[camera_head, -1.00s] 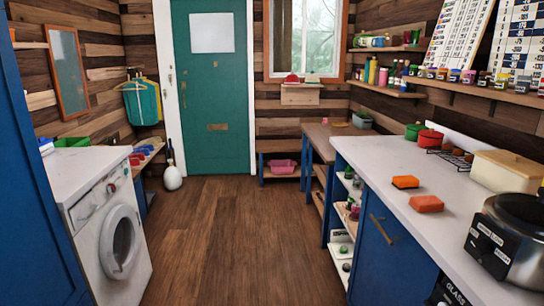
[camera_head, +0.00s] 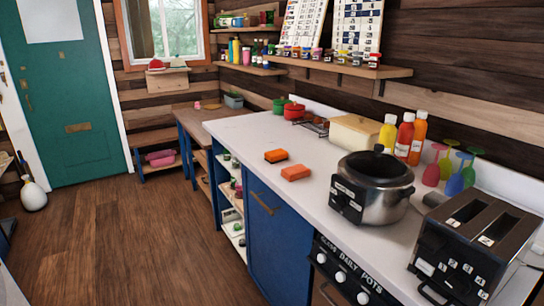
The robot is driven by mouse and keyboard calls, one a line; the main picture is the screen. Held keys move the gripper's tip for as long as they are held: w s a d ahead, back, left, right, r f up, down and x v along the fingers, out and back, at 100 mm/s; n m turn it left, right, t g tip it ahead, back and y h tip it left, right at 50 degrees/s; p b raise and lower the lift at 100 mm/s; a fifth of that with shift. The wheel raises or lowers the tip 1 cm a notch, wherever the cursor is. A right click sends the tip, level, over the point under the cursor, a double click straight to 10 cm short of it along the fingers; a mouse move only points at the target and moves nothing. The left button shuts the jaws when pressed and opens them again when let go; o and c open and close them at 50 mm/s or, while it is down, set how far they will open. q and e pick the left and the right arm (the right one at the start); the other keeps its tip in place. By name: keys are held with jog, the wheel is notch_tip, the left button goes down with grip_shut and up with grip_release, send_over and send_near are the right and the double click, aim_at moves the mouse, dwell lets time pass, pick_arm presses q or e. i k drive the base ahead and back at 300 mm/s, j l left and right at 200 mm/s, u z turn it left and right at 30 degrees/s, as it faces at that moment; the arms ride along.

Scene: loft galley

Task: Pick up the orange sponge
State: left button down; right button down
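Two orange blocks lie close together on the white countertop (camera_head: 245,130), left of the slow cooker. The farther orange block (camera_head: 276,156) has a dark lower layer, like a sponge with a scouring side. The nearer orange block (camera_head: 295,172) looks orange all over. I cannot tell for certain which is the orange sponge. Both lie flat, a little apart from each other. Neither of my grippers shows in the head view.
A silver and black slow cooker (camera_head: 371,185) and a toaster (camera_head: 476,245) stand on the counter to the right. A cream bread box (camera_head: 356,135), sauce bottles (camera_head: 405,137) and a red pot (camera_head: 294,111) stand behind. The wooden floor (camera_head: 130,245) left of the counter is clear.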

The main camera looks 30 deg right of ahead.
aim_at(274, 156)
jog(key=z, duration=1.15)
jog(key=i+j+z, duration=0.25)
jog(key=i+j, duration=0.25)
jog(key=j, duration=0.05)
